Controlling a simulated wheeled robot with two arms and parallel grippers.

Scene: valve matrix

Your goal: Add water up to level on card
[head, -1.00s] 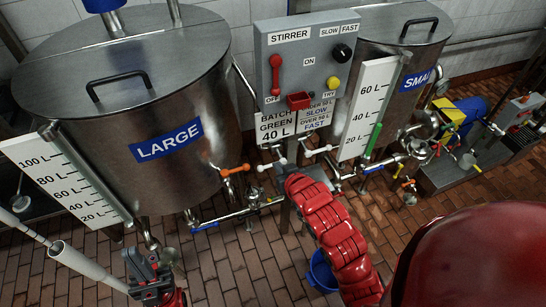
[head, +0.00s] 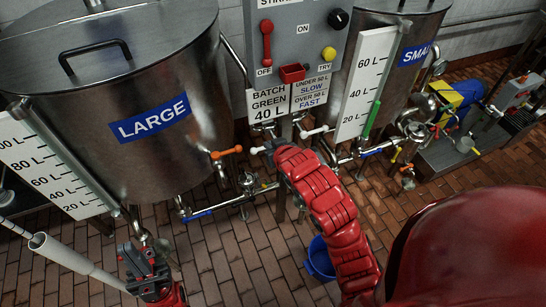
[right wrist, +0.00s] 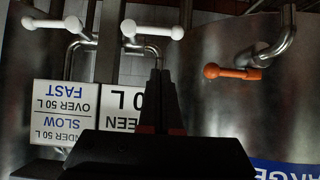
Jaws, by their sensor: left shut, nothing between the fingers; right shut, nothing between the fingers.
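The card (head: 270,98) reads BATCH GREEN 40 L and hangs under the stirrer box. The small tank (head: 350,105) has a level scale (head: 368,75) with a green strip (head: 372,118) along its lower edge. The large tank (head: 185,75) has its own scale (head: 42,165). White valve handles (head: 314,132) sit on pipes below the card. My right gripper (right wrist: 160,75) is shut and empty, in front of the card and near white handles (right wrist: 150,29) in the right wrist view. My left gripper (head: 143,262) is shut and empty, low at left, apart from the tanks.
An orange handle (head: 227,152) sticks out by the large tank; it also shows in the right wrist view (right wrist: 232,72). A second card (head: 311,90) gives slow and fast settings. A blue bucket (head: 320,258) stands on the floor, partly behind my right arm. Brick floor is bare at lower middle.

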